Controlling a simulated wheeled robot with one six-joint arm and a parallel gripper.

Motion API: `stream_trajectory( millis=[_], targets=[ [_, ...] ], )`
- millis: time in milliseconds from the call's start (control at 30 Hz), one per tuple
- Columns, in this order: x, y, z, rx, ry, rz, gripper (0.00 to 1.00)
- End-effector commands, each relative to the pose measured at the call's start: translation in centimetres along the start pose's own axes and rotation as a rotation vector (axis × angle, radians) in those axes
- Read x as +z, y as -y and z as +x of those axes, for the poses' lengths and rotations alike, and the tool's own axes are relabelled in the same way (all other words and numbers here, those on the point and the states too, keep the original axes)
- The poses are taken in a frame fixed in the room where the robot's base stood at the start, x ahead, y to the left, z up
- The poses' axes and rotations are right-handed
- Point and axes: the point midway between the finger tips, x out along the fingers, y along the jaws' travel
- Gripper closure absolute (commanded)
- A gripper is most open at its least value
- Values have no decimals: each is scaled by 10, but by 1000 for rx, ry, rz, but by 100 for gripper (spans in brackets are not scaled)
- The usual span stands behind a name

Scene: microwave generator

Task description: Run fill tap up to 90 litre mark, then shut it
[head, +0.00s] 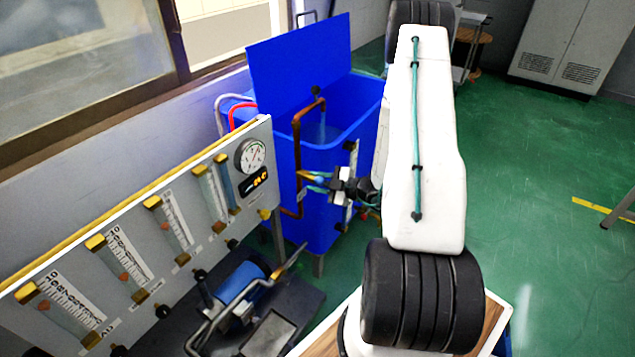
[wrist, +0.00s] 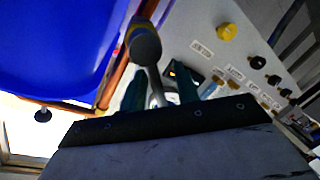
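The blue tank (head: 365,110) stands open with its lid raised behind it. A copper fill pipe (head: 297,140) rises over its rim, and a pale stream of water (head: 322,131) seems to fall from its spout. My gripper (head: 318,182) is at the tap on this pipe, in front of the tank. In the wrist view its two teal fingers (wrist: 162,88) stand apart on either side of the grey tap lever (wrist: 154,84), with a gap visible. The tap body (wrist: 145,44) is just beyond. A pale scale strip (head: 349,213) on the tank front is partly hidden; its level is unreadable.
A blue pump (head: 241,281) sits low in front. Green floor (head: 535,180) is largely clear at right; a grey cabinet (head: 572,40) stands behind.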

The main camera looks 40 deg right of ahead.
Motion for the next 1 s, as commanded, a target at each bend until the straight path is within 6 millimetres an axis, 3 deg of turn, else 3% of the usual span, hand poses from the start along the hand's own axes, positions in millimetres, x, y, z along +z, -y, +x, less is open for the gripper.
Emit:
stream_trajectory(
  millis=[167, 600, 1000],
  targets=[
    [1, -1, -8, 2, 2, 0, 69],
    [1, 0, -73, 2, 2, 1, 69],
    [1, 0, -79, 1, 1, 0, 69]
  ],
)
